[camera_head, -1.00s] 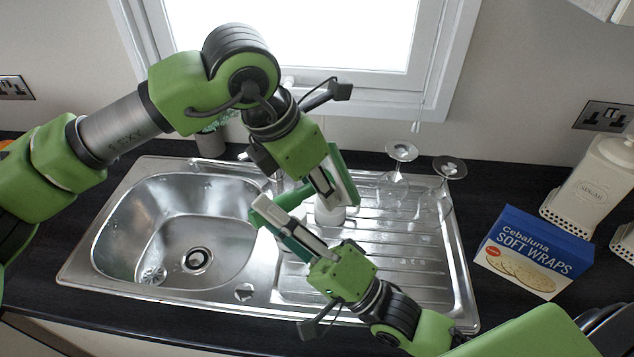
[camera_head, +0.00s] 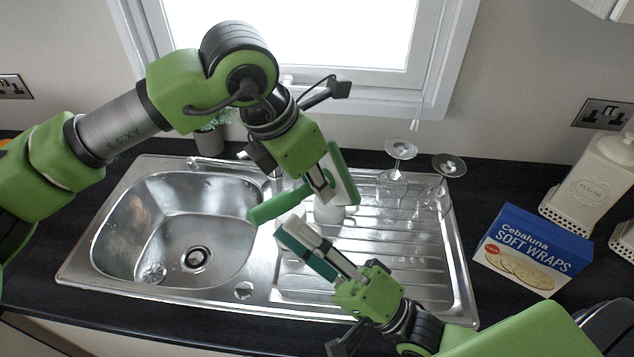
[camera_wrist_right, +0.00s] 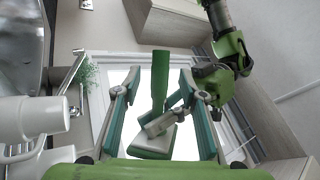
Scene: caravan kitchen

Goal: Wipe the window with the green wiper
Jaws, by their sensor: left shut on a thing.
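The green wiper (camera_head: 281,203) has a green handle pointing lower left and a green-and-white head, over the sink's drainer. My left gripper (camera_head: 326,190) is shut on the wiper near its head. My right gripper (camera_head: 305,242) is open and empty, just below the handle and apart from it. In the right wrist view the wiper handle (camera_wrist_right: 160,80) stands upright beyond the gap between the spread fingers of my right gripper (camera_wrist_right: 158,85). The window (camera_head: 300,32) is behind the sink, bright, in a white frame. My left arm partly covers the window's lower frame.
The steel sink (camera_head: 130,225) has its basin on the left and drainer on the right. Upturned glasses (camera_head: 400,150) and a white cup (camera_head: 328,213) stand on the drainer. A soft wraps box (camera_head: 533,250) and sugar canister (camera_head: 590,190) are at right. A plant pot (camera_head: 209,140) stands behind the tap.

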